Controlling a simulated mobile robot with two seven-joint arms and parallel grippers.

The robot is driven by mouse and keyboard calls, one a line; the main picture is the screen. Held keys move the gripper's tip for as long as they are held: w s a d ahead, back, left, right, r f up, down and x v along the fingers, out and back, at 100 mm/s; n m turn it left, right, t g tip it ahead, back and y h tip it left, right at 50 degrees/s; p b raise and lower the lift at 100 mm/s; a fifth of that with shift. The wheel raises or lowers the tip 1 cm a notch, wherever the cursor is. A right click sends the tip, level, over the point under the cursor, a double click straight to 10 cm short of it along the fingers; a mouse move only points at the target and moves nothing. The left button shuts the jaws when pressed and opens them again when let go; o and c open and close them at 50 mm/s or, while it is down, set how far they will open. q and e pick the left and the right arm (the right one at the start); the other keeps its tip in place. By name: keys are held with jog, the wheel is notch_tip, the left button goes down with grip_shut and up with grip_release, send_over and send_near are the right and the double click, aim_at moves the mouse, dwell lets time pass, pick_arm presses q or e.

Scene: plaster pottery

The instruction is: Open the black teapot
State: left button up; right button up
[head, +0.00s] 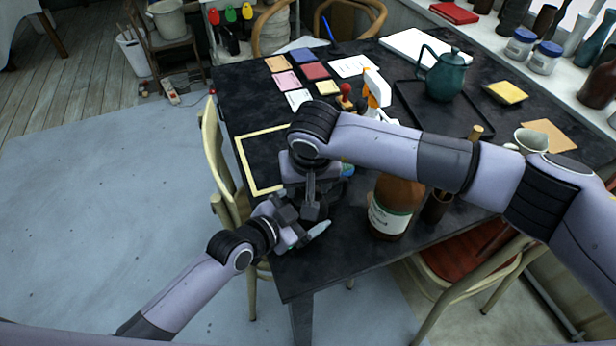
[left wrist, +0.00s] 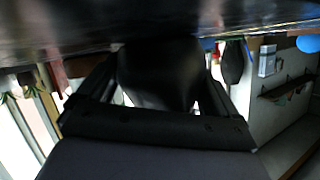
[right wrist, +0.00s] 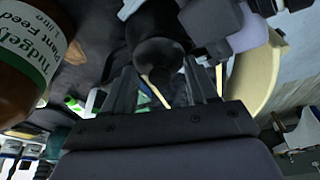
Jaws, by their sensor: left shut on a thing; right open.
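The black teapot (head: 318,213) stands near the left front edge of the dark table, mostly hidden by my two grippers. My left gripper (head: 292,222) reaches it from the left front and is shut on a black part of it; that part (left wrist: 160,75) fills the space between the fingers in the left wrist view. My right gripper (head: 311,205) is above the teapot, pointing down, with its fingers apart. A dark rounded part of the teapot (right wrist: 158,58) shows between and beyond its fingers in the right wrist view. I cannot tell whether they touch it.
A brown bottle (head: 397,205) with a white and green label stands close on the right of the grippers; it also shows in the right wrist view (right wrist: 25,55). A teal teapot (head: 446,78) is at the back right. A pale chair (head: 222,165) stands at the left edge.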

pick_arm(q)
jog(key=shift+f, duration=0.1)
jog(key=shift+s, duration=0.1)
pick_arm(e)
grip_shut()
jog(key=shift+r, duration=0.25)
dwell(0.6)
jog(key=shift+r, duration=0.9)
jog(key=shift+r, duration=0.1)
jog(key=shift+r, duration=1.95)
pick_arm(q)
jog(key=o, duration=1.2)
jog(key=shift+c, duration=0.2)
